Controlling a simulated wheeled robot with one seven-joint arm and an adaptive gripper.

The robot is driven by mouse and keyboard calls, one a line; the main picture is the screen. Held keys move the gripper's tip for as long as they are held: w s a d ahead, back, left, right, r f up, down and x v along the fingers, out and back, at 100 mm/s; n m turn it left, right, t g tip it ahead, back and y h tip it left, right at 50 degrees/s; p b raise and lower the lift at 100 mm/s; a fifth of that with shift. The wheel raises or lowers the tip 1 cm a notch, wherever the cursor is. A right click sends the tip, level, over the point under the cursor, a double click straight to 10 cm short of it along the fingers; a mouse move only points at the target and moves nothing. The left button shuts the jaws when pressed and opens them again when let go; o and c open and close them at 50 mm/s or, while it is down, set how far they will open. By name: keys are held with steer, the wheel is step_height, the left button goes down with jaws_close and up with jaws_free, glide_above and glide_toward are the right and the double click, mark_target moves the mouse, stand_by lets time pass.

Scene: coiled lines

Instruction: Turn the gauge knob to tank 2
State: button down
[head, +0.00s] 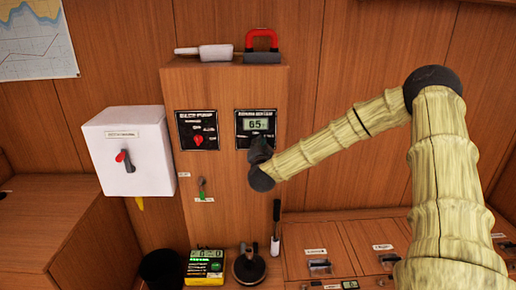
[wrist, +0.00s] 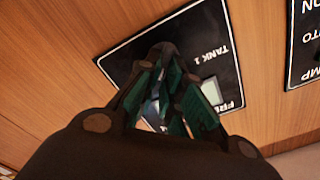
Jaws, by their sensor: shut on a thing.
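The black gauge panel (head: 242,117) is on the upper right of the wooden cabinet front, with a lit display (head: 257,124) that seems to read 65. My gripper (head: 260,153) is against the panel's lower part and hides the gauge knob in the head view. In the wrist view the panel (wrist: 213,22) appears turned over, with a "TANK 1" label (wrist: 209,54) beside my fingers. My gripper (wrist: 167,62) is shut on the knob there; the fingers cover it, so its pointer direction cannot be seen. The tank 2 label is not visible.
A white switch box (head: 130,150) with a red-tipped lever is further left. A red-handled tool (head: 262,47) lies on top of the cabinet.

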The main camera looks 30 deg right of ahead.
stand_by(0.3)
steer(key=c, duration=1.6)
jaws_free()
steer(key=shift+d, duration=0.1)
steer(key=shift+o, duration=0.2)
steer(key=v, duration=1.2)
